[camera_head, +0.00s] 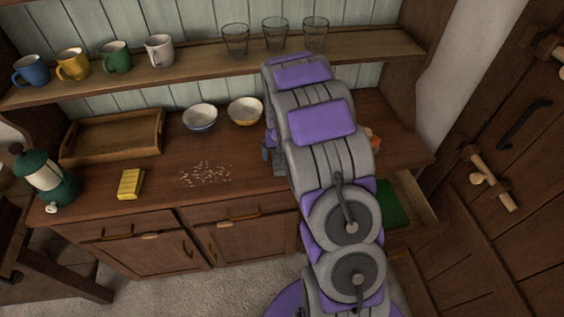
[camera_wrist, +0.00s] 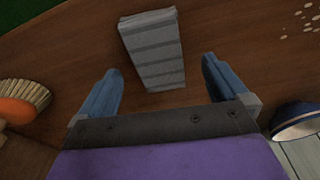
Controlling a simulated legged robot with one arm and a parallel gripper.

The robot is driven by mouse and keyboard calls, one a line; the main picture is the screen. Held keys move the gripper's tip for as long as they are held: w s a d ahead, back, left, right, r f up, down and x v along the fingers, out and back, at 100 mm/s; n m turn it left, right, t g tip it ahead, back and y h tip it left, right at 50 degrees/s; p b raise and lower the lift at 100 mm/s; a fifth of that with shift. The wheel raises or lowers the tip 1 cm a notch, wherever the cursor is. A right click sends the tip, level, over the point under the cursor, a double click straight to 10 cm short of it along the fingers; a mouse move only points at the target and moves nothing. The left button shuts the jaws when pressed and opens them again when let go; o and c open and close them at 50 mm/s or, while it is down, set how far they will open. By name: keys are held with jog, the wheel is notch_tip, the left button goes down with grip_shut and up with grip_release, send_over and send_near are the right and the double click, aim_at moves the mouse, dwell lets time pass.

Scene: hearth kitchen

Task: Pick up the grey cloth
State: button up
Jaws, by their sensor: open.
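The grey cloth (camera_wrist: 153,50) shows in the wrist view as a folded, striped block lying on the brown wooden counter. My gripper (camera_wrist: 158,80) is open, with its two blue fingers apart. The cloth lies just beyond and between the fingertips, and its near end reaches toward the gap. I cannot tell how high the fingers are above the counter. In the head view my arm hides the cloth, and only a bit of my gripper (camera_head: 268,142) shows at the arm's left side.
A brush with an orange part (camera_wrist: 22,103) lies left of my gripper; a blue-rimmed bowl (camera_wrist: 298,120) is at right. Crumbs (camera_head: 205,174), a yellow sponge (camera_head: 130,183) and a wooden tray (camera_head: 112,136) are on the counter. Glasses (camera_head: 275,35) stand on the shelf above. A drawer (camera_head: 418,208) is open.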

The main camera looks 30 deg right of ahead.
jog(key=f, duration=0.3)
jog(key=shift+w+b, duration=0.25)
jog(key=shift+b, duration=0.1)
jog(key=shift+w+d+f, duration=0.1)
jog(key=shift+f, duration=0.2)
jog(key=shift+d, duration=0.7)
jog(key=shift+c, duration=1)
jog(key=shift+a, duration=0.7)
jog(key=c, duration=0.6)
jog(key=shift+d, duration=0.15)
jog(key=c, duration=0.3)
jog(key=shift+d, duration=0.35)
